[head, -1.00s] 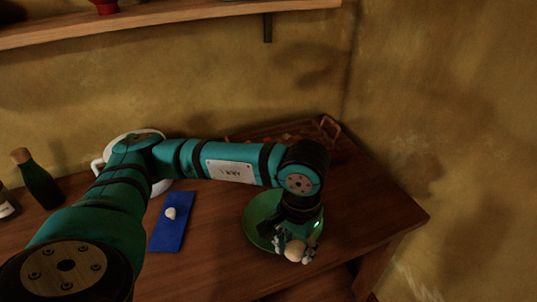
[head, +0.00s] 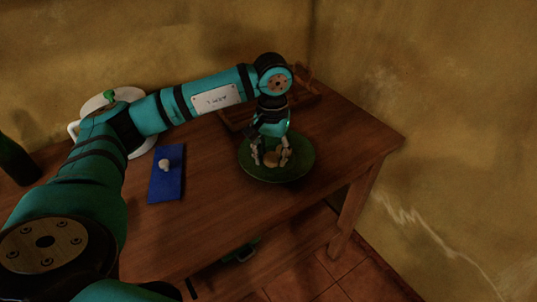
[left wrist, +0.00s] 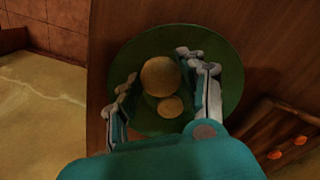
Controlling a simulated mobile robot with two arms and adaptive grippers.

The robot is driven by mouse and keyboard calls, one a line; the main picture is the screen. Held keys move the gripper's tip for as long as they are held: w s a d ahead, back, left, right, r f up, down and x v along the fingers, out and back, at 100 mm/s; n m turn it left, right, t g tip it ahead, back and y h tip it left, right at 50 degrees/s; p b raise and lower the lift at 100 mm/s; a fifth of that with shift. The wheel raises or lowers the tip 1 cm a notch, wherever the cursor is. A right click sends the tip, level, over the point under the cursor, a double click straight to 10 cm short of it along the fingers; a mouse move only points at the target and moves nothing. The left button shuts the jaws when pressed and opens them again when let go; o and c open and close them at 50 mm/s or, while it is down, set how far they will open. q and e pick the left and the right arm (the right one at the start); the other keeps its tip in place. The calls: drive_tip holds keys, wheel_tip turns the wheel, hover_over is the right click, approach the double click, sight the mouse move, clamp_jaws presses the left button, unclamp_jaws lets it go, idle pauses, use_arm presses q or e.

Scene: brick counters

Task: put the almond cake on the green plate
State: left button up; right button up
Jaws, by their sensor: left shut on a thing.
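The almond cake (head: 271,159) is a pale tan round thing between the fingers of my left gripper (head: 271,155), which is shut on it. The green plate (head: 297,171) lies on the wooden table, with the gripper and cake over its middle. In the left wrist view the cake (left wrist: 161,76) shows between the fingertips against the plate (left wrist: 221,47). A smaller tan round shape (left wrist: 171,107) shows right beside it; I cannot tell if it is part of the cake. Whether the cake touches the plate is unclear.
A blue mat (head: 166,186) with a small white thing (head: 165,165) lies left of the plate. A white pot (head: 139,98) and a dark bottle (head: 16,162) stand further left. A wooden tray (head: 232,119) is behind the plate. The table's right edge is near.

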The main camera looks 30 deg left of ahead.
sight(269, 155)
use_arm(q)
drive_tip(key=shift+w+a+f, duration=0.25)
drive_tip(key=shift+w+a, duration=0.85)
drive_tip(key=shift+w, duration=0.15)
drive_tip(key=shift+w+a, duration=0.2)
drive_tip(key=shift+a, duration=0.05)
drive_tip(key=shift+f, duration=0.15)
wheel_tip(269, 155, down, 3)
drive_tip(key=shift+f+b, duration=0.15)
drive_tip(key=shift+b, duration=1.1)
use_arm(e)
drive_tip(key=f, duration=0.1)
drive_tip(key=s+a+f, duration=0.1)
drive_tip(key=shift+a+f, duration=0.15)
drive_tip(key=shift+f, duration=0.15)
